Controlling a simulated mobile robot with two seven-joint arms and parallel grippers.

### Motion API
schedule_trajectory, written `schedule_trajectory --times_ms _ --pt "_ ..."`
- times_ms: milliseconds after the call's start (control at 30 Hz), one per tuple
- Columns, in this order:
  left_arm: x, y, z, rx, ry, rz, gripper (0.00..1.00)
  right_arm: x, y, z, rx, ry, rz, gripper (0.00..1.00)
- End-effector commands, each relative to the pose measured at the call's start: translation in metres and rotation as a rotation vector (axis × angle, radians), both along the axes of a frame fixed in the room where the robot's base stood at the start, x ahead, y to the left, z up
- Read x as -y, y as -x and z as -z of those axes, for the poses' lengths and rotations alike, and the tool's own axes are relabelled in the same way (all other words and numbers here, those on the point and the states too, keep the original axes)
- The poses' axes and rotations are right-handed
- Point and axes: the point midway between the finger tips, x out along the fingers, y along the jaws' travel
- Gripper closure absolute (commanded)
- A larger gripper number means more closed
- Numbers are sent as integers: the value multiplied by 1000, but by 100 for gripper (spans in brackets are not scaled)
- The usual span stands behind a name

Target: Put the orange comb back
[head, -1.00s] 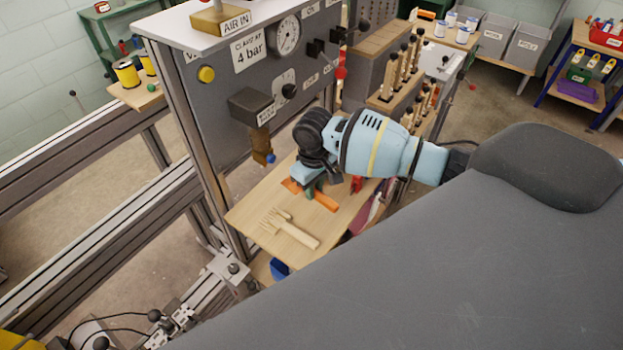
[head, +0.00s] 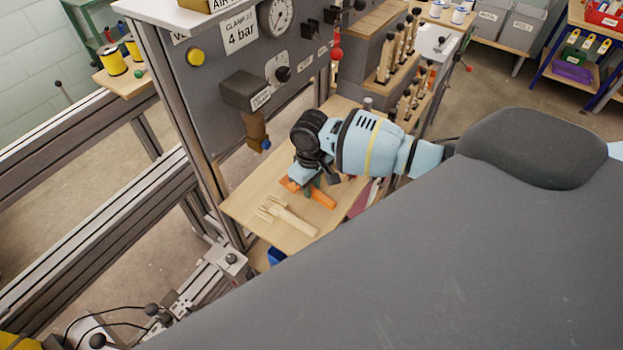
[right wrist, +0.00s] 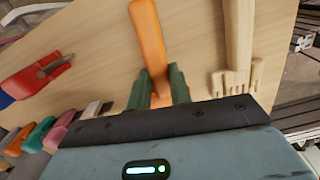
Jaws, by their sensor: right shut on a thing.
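The orange comb (head: 319,195) is on the small wooden shelf (head: 249,206), below the grey panel. My right gripper (head: 308,188) is over the comb with its fingers down around it. In the right wrist view the comb's orange handle (right wrist: 148,35) points away from me, and the green fingers (right wrist: 158,90) are shut on its near part. The comb's toothed end is hidden by the gripper. I cannot tell whether the comb is lifted off the shelf. My left gripper is not in view.
A pale wooden comb (head: 286,215) lies on the shelf close beside the orange one. Red-handled snips (right wrist: 35,78) and several coloured handles lie on the other side in the right wrist view. The grey panel (head: 215,95) stands behind the shelf.

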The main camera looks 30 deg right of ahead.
Motion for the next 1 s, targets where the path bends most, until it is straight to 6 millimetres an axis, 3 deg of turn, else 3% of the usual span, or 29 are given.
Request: schedule_trajectory --times_ms 900,933,1000 --pt "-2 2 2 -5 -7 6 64 0 0 8 0 -1 1 100" --pt "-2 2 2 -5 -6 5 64 0 0 8 0 -1 1 76" --pt "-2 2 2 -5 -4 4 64 0 0 8 0 -1 0 67"
